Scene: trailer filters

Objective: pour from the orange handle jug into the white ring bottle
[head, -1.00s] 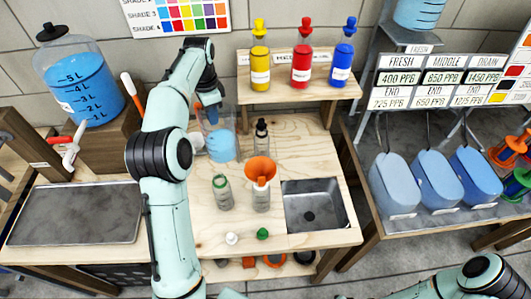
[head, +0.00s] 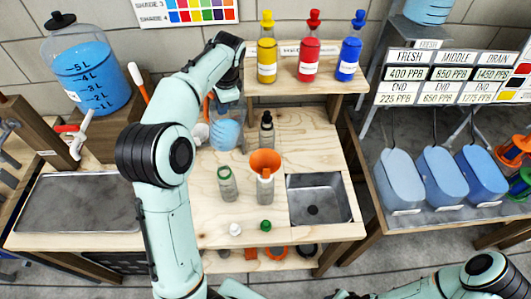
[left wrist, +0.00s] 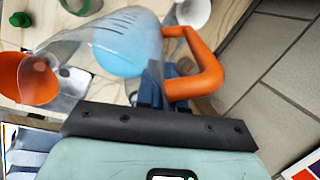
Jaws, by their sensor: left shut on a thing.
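The orange handle jug (head: 226,132) holds blue liquid and hangs at the back middle of the bench. My left gripper (left wrist: 165,92) is shut on its orange handle (left wrist: 208,62); my arm partly hides the handle in the head view. The jug's clear body (left wrist: 125,48) fills the upper left wrist view. The white ring bottle (head: 265,191) stands upright to the right of and in front of the jug, with an orange funnel (head: 265,161) in its mouth. The funnel also shows in the left wrist view (left wrist: 28,80). The jug is apart from the funnel. My right gripper is out of view.
A green ring bottle (head: 227,184) stands left of the white ring one, with a black-topped bottle (head: 267,131) behind. White (head: 235,229) and green (head: 266,226) caps lie in front. A sink (head: 320,199) is at right; a shelf (head: 310,80) with coloured bottles is behind.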

